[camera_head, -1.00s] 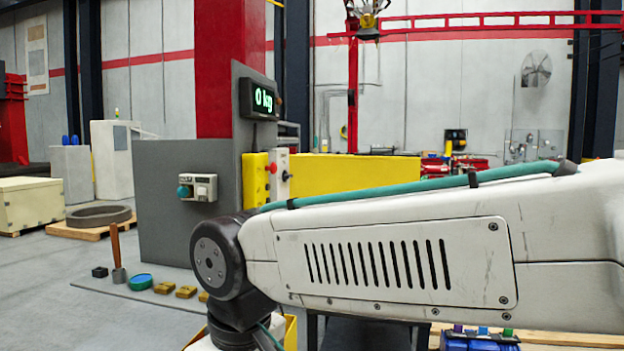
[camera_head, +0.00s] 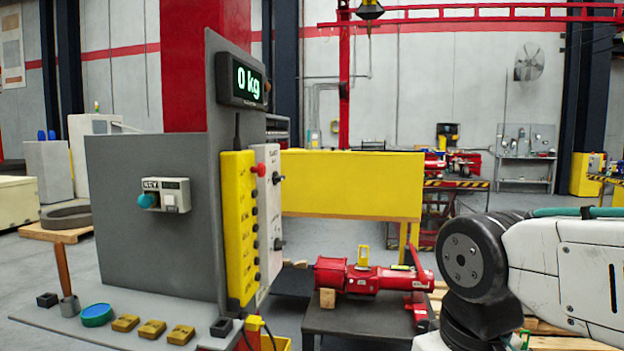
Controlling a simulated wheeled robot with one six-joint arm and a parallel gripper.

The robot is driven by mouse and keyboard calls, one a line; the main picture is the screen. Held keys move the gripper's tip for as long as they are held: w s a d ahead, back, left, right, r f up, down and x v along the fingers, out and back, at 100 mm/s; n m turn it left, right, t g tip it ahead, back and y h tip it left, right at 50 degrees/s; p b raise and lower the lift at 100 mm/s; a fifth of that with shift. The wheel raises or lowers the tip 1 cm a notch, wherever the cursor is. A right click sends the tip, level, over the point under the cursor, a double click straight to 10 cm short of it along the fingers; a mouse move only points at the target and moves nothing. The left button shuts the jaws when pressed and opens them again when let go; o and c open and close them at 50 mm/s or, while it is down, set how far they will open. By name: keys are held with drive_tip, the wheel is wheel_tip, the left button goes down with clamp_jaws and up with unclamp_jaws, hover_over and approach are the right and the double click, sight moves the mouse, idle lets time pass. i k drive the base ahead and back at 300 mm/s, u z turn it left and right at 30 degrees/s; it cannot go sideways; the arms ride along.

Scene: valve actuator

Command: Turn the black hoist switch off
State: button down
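A narrow white control panel (camera_head: 265,215) stands upright on the right side of a yellow button box (camera_head: 238,225). It carries a black knob (camera_head: 276,178) near its top and another black switch (camera_head: 278,243) lower down. The lettering is too small to read, so I cannot tell which one is the hoist switch or its position. A red button (camera_head: 258,170) sits at the top of the yellow box. My arm crosses the lower right, well apart from the panel. My gripper is not in view.
A grey board with a key box (camera_head: 165,195) stands left of the panel. A display (camera_head: 242,82) above reads 0 kg. A red valve actuator (camera_head: 365,277) lies on a dark table (camera_head: 355,320) right of the panel. Yellow blocks (camera_head: 152,329) lie on the grey base at front left.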

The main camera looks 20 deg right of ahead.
sight(276, 177)
drive_tip(key=i, duration=0.45)
drive_tip(key=u, duration=0.05)
drive_tip(key=k, duration=0.6)
drive_tip(key=z, duration=0.5)
drive_tip(key=i, duration=1.25)
drive_tip(key=u, duration=0.7)
